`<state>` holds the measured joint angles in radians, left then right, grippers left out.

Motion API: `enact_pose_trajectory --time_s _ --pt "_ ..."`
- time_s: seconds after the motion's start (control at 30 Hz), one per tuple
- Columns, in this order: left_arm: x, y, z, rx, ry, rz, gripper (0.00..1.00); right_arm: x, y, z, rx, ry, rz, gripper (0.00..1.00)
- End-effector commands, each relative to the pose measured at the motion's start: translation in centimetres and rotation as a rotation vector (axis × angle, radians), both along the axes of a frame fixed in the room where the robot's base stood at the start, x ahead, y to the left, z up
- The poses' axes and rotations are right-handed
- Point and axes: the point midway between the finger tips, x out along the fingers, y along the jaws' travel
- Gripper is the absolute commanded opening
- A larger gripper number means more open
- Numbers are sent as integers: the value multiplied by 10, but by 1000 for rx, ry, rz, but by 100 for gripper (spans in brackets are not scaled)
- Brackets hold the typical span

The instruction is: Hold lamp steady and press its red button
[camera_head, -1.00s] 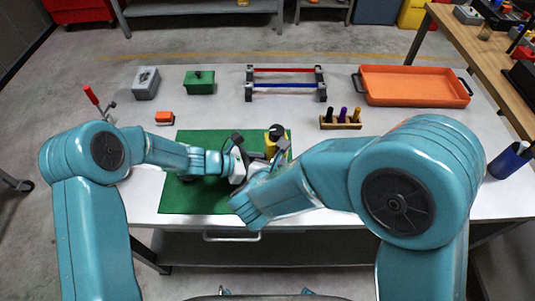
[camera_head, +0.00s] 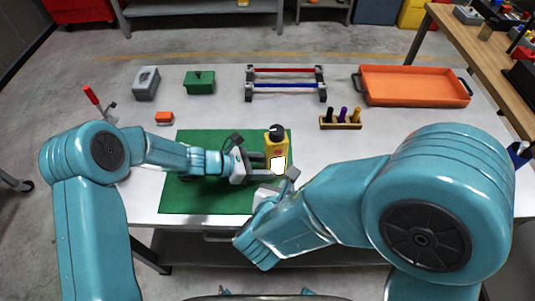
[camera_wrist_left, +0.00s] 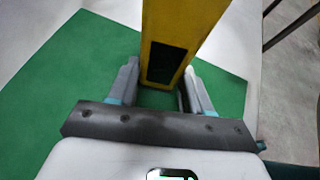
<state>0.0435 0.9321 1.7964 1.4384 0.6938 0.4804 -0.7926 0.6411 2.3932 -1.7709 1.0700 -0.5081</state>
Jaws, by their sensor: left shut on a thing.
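The lamp (camera_head: 276,146) is a yellow body with a black top, upright over the green mat (camera_head: 220,203). A bright white patch shows low on its near face; I cannot make out the red button clearly. My left gripper (camera_head: 262,163) comes in from the left and is shut on the lamp. In the left wrist view, the yellow lamp body (camera_wrist_left: 178,25) with a dark panel stands between the fingers (camera_wrist_left: 158,90). My right gripper (camera_head: 279,187) is just in front of the lamp, apart from it in the picture, its jaws mostly hidden by its own arm.
Behind the mat are a grey box (camera_head: 146,83), a green box (camera_head: 200,82), a rack with red and blue bars (camera_head: 286,86), an orange tray (camera_head: 414,71) and a wooden holder (camera_head: 340,126). A small orange block (camera_head: 164,118) lies left. The mat's front left is clear.

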Motion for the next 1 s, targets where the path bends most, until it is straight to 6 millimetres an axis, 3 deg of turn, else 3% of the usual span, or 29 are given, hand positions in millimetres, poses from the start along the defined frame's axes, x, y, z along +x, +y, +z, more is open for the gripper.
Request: enact_pose_trajectory --time_s 0.37,0.4,0.47,0.5,0.83,1.0 --pt "0 0 1 -2 -1 0 22 -3 -1 0 0 0 0 0" --pt "0 0 1 -1 -2 0 55 -3 -1 0 0 0 0 0" --pt "0 0 1 -1 -1 0 75 -3 -1 0 0 0 0 0" --pt "0 0 1 -1 -1 0 79 -3 -1 0 0 0 0 0" --pt "-1 4 3 -1 -1 2 79 -3 -1 0 0 0 0 0" --pt "-8 29 17 0 -3 4 79 -3 -1 0 0 0 0 0"
